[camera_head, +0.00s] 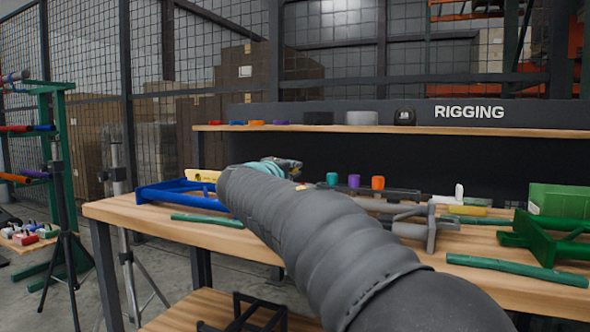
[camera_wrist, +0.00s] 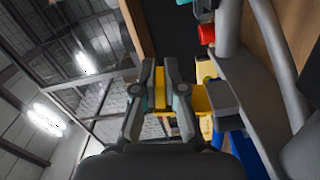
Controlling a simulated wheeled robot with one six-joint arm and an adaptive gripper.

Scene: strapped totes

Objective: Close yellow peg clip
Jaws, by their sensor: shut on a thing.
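My gripper (camera_wrist: 160,78) points up in the wrist view, with its two fingers drawn close around a yellow piece. This is part of the yellow peg clip (camera_wrist: 198,98), whose wider yellow body shows just right of the fingers. In the head view a yellow part (camera_head: 202,175) shows above the blue stand (camera_head: 185,190), left of my arm. My gripper's teal and dark wrist part (camera_head: 272,167) shows there, but its fingertips are hidden behind my arm. The blue stand also shows at the lower right of the wrist view (camera_wrist: 243,150).
On the wooden bench (camera_head: 120,210) lie a green bar (camera_head: 207,220) and another green bar (camera_head: 515,269). A grey stand (camera_head: 410,228) and a green stand (camera_head: 545,238) are to the right. Teal, purple and orange caps (camera_head: 378,182) stand behind. A shelf (camera_head: 330,128) runs above.

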